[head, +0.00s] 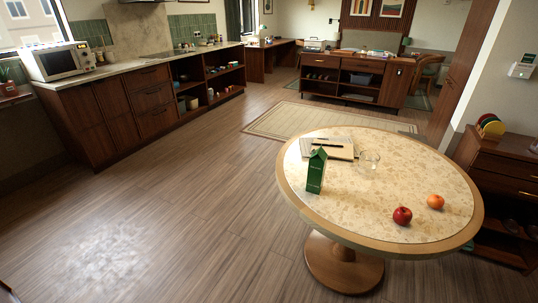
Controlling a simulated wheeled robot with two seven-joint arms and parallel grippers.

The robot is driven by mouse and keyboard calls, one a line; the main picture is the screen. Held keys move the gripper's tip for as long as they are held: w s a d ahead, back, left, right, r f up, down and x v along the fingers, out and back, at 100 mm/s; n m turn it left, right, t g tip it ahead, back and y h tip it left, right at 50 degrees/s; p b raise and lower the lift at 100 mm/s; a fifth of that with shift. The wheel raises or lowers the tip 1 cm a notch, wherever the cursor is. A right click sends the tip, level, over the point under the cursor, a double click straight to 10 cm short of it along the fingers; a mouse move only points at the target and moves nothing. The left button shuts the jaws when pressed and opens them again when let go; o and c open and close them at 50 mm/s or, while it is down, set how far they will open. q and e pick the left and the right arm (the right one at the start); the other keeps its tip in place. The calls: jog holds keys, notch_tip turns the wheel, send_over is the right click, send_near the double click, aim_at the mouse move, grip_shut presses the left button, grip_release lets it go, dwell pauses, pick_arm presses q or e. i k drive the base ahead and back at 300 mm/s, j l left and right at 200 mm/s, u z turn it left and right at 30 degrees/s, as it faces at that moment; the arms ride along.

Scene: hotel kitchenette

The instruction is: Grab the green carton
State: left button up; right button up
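A green carton (316,172) with a gabled top stands upright on the round table (368,240), toward its left side. It stands in front of a stack of papers or a notebook. No gripper touches it. Neither of my grippers shows in the head view.
The table also bears a notebook with papers (338,149), a clear glass bowl (370,159), a red apple (402,216) and an orange (436,201). A dark wood cabinet (490,190) stands close on the right. The wood floor (180,215) left of the table is clear.

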aim_at(318, 160)
jog(key=i+j+u, duration=0.2)
jog(key=i+u, duration=0.15)
jog(key=u, duration=0.15)
jog(key=i+u, duration=0.7)
jog(key=u, duration=0.25)
jog(key=i+z, duration=0.2)
jog(key=i, duration=0.35)
jog(key=i+j+z, duration=0.2)
jog(key=i, duration=0.4)
jog(key=i+j+z, duration=0.25)
jog(key=i, duration=0.3)
